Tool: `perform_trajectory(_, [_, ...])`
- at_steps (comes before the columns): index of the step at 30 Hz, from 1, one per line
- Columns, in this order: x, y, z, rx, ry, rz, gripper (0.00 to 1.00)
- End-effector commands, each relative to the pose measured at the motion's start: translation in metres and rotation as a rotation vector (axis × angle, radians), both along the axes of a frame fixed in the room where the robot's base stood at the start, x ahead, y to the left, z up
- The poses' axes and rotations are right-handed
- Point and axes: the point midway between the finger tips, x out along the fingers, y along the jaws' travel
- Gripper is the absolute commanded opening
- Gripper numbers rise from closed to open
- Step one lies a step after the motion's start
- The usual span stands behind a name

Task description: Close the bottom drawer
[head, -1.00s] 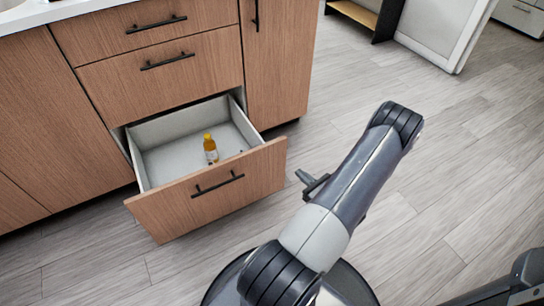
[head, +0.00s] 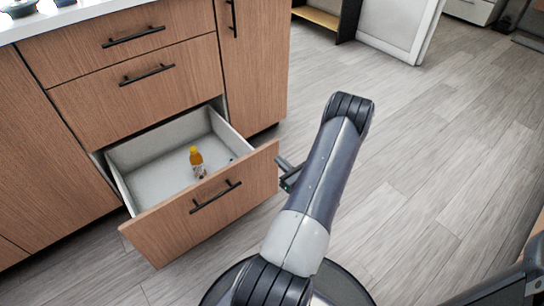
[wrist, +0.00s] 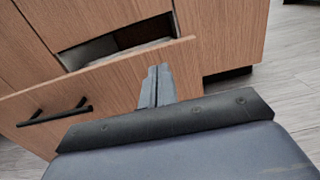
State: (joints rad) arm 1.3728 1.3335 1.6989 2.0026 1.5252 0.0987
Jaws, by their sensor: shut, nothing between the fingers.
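The bottom drawer (head: 150,228) is pulled well out of the wooden cabinet. It has a wood front, a black bar handle (head: 215,197) and a pale grey inside. A small bottle with orange contents (head: 196,161) stands inside it. My gripper (head: 286,174) is at the right end of the drawer front, partly hidden behind my arm. In the wrist view, my shut, empty gripper (wrist: 157,72) overlaps the drawer front (wrist: 110,85) near its right part, to the right of the handle (wrist: 55,113). I cannot tell whether the fingers touch the front.
The drawers above (head: 138,79) are shut. A tall cabinet door (head: 252,75) stands right of the open drawer. The counter (head: 60,17) is at the top left. Grey plank floor (head: 420,150) is open to the right. A white panel (head: 395,25) stands at the back.

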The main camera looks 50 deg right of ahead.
Motion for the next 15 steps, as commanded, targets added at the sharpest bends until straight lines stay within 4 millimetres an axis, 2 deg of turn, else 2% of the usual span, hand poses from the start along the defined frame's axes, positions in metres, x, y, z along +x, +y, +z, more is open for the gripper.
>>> perform_trajectory(1, [0.011, -0.001, -0.002, -0.002, -0.001, 0.005, 0.0])
perform_trajectory(6, [0.035, -0.007, -0.002, -0.002, -0.001, 0.003, 0.0])
perform_trajectory(15, [0.05, -0.012, 0.0, 0.001, 0.0, 0.0, 0.0])
